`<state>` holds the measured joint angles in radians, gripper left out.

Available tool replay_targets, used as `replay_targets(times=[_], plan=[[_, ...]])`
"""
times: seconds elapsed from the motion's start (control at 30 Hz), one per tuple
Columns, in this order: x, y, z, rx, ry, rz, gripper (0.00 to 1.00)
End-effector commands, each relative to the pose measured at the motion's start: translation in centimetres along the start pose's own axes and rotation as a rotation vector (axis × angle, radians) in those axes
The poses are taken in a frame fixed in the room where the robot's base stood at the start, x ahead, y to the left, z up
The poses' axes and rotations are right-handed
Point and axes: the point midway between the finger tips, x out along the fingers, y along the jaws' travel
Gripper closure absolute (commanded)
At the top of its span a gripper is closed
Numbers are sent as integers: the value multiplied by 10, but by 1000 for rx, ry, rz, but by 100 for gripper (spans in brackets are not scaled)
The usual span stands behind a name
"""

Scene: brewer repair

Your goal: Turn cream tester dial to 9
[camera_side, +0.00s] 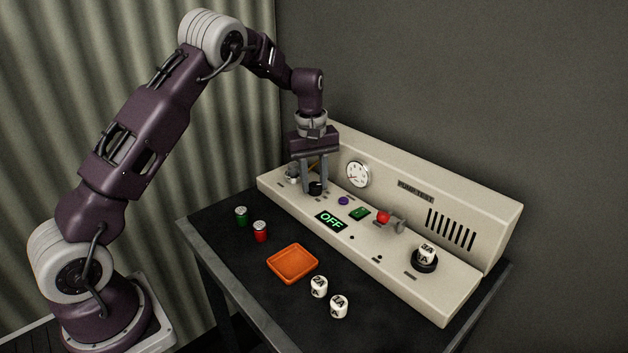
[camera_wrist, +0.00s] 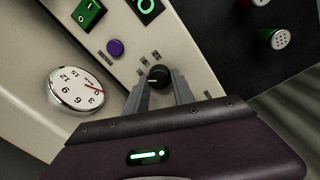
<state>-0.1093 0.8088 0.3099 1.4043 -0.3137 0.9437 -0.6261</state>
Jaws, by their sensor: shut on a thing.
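The cream tester (camera_side: 372,263) stands along the back of the dark table. Its black dial (camera_side: 316,187) is on the deck near the left end; it also shows in the wrist view (camera_wrist: 159,76). My gripper (camera_side: 315,186) points down over the tester, its two grey fingers shut on the dial from both sides. Small marks sit around the dial, too small to read. The display (camera_side: 331,221) reads OFF.
A purple button (camera_side: 343,201), a green switch (camera_side: 359,213) and a red-knobbed lever (camera_side: 384,217) lie right of the dial. A white 3A part (camera_side: 427,250) sits in a black socket. An orange tray (camera_side: 292,263), green and red cans and two white parts are on the table.

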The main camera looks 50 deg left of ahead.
Motion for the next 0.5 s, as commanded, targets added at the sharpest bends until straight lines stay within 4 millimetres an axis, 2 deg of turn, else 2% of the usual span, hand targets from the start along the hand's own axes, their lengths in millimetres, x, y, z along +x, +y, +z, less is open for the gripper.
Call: replay_targets(times=[0.5], plan=[[-1,2,0,469,-20,3,100]])
